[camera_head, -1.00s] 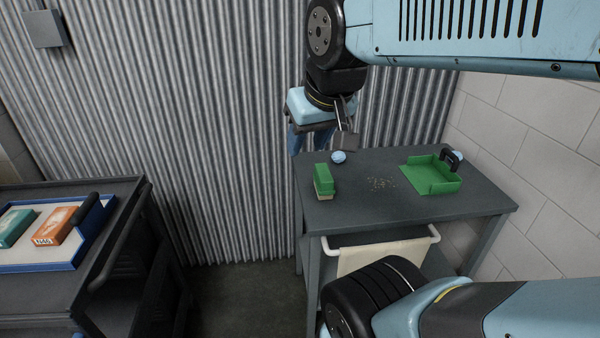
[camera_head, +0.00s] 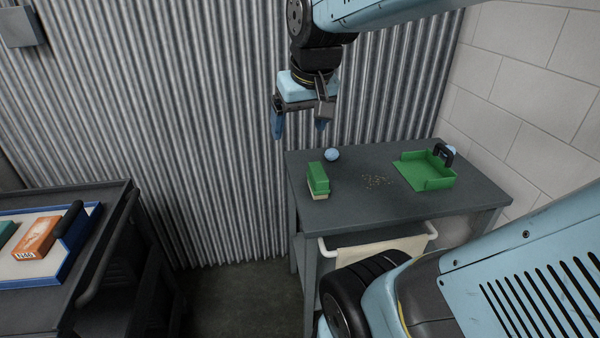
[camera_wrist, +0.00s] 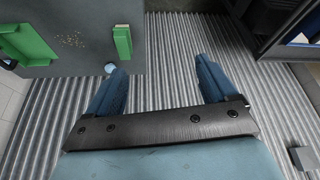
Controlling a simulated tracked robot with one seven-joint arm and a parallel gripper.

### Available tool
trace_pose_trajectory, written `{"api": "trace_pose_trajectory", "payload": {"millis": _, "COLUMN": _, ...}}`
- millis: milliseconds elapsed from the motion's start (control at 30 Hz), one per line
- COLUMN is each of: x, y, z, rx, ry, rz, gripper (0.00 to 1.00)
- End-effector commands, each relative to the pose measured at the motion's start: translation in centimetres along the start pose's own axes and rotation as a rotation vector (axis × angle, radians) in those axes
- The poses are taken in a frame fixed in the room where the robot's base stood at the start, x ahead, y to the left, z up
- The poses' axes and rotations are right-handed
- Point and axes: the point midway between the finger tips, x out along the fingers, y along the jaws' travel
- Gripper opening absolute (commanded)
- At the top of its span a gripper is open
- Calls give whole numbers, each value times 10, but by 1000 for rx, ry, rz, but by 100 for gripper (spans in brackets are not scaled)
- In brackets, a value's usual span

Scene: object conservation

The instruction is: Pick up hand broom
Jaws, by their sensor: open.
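The hand broom (camera_head: 317,178) is a green block with pale bristles below. It lies near the left edge of the grey table (camera_head: 350,207). In the wrist view the broom (camera_wrist: 122,42) is a green strip at the table's edge, ahead and left of centre. My gripper (camera_head: 300,132) is open and empty, with blue fingers pointing down. It hangs above and behind the broom, near the corrugated wall, not touching it. Both fingers of my gripper (camera_wrist: 158,70) show in the wrist view with only wall between them.
A green dustpan (camera_head: 425,172) with a black handle sits on the table's right. A cloth (camera_head: 385,249) hangs on the front rail. A dark cart (camera_head: 60,306) with a tray of boxes stands left.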

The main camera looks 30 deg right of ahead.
Motion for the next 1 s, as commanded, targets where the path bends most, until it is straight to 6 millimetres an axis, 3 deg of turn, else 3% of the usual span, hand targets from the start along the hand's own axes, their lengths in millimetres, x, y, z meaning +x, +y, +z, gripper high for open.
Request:
{"api": "trace_pose_trajectory", "payload": {"millis": 200, "x": 39, "y": 23, "z": -42, "rx": 49, "ry": -94, "rz": 19, "gripper": 89}}
{"api": "trace_pose_trajectory", "payload": {"millis": 500, "x": 105, "y": 64, "z": -87, "rx": 113, "ry": -214, "rz": 36, "gripper": 89}}
{"api": "trace_pose_trajectory", "payload": {"millis": 800, "x": 184, "y": 113, "z": -111, "rx": 181, "ry": -330, "rz": 42, "gripper": 89}}
{"api": "trace_pose_trajectory", "payload": {"millis": 1000, "x": 222, "y": 137, "z": -116, "rx": 210, "ry": -378, "rz": 41, "gripper": 89}}
